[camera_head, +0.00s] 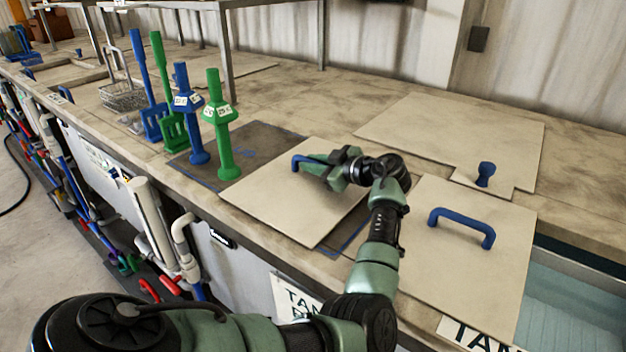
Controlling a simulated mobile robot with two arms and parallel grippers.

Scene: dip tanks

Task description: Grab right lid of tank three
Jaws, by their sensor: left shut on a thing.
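My left gripper (318,170) is shut on the blue handle (298,160) of a flat beige lid (268,200). This lid lies over or just above a dark mat with blue lines; I cannot tell whether it touches. A second beige lid (465,275) with a blue arched handle (462,223) lies to the right of my arm, beside an open tank (570,305). Signs on the front (293,296) and at the right lid's front edge (470,334) show only part of "TANK"; their numbers are not readable. My right gripper is out of view.
Blue and green tagged tools (189,110) stand upright on the dark mat (262,145), left of the held lid. A large beige panel (450,130) with a blue knob (485,174) lies behind. A wire basket (122,97) stands farther left. Pipes and valves line the counter front.

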